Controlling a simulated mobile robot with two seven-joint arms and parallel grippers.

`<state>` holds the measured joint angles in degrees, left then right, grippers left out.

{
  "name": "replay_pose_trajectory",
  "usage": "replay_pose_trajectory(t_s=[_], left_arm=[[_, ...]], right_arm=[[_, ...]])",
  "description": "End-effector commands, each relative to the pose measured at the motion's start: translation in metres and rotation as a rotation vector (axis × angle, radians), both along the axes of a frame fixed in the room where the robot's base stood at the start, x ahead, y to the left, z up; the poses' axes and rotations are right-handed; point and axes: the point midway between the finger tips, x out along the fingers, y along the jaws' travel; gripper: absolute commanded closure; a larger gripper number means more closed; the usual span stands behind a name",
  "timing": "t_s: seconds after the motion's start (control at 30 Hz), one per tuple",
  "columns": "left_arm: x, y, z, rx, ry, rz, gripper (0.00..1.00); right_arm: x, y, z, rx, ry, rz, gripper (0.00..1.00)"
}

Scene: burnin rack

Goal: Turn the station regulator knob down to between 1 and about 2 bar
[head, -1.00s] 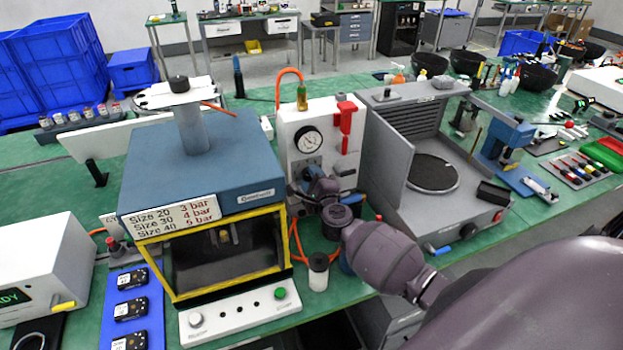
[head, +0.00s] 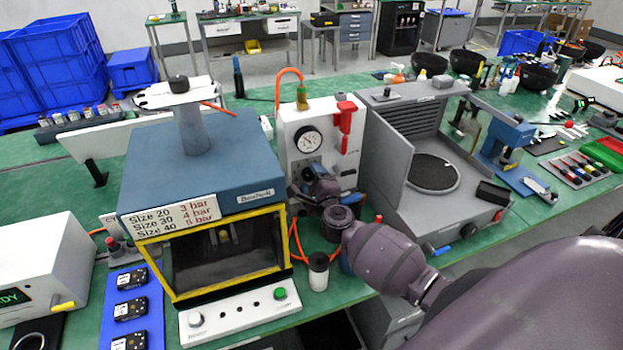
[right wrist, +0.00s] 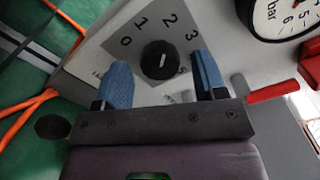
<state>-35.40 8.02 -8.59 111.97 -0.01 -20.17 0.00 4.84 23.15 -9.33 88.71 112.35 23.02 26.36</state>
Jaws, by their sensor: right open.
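The black regulator knob (right wrist: 160,60) sits on a grey scale plate (right wrist: 122,45) with the numbers 0, 1, 2, 3 and 5 showing. A small light mark shows on the knob's face, but I cannot tell its setting. My right gripper (right wrist: 160,68) is open, with one blue finger on each side of the knob and visible gaps between. In the head view my right gripper (head: 311,184) is at the front of the white regulator panel (head: 291,127) and mostly hides the knob. The round pressure gauge (head: 309,140) is above it; its reading is too small to tell. My left gripper is out of view.
A blue press with a yellow-framed window (head: 225,250) stands close left of my right gripper. A grey open cabinet (head: 395,150) stands to the right. A red handle (head: 346,125) is on the panel. Orange hoses (right wrist: 30,105) run beside the panel.

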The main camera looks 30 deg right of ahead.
Motion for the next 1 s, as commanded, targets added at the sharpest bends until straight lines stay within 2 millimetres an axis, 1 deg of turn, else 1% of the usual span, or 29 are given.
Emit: replay_pose_trajectory(t_s=[0.17,0.4,0.6,0.8,1.0], left_arm=[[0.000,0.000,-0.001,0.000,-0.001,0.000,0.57],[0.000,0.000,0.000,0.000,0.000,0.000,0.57],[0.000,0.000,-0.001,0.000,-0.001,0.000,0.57],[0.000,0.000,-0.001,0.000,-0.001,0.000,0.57],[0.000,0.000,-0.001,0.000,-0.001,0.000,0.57]], right_arm=[[-0.024,0.006,-0.001,0.001,0.001,0.000,0.35],[-0.067,0.016,-0.001,0.003,0.003,0.000,0.35],[-0.091,0.022,-0.001,0.001,0.002,0.000,0.35],[-0.100,0.024,0.000,0.000,0.000,-0.001,0.35],[-0.100,0.024,0.000,0.000,0.000,-0.001,0.35]])
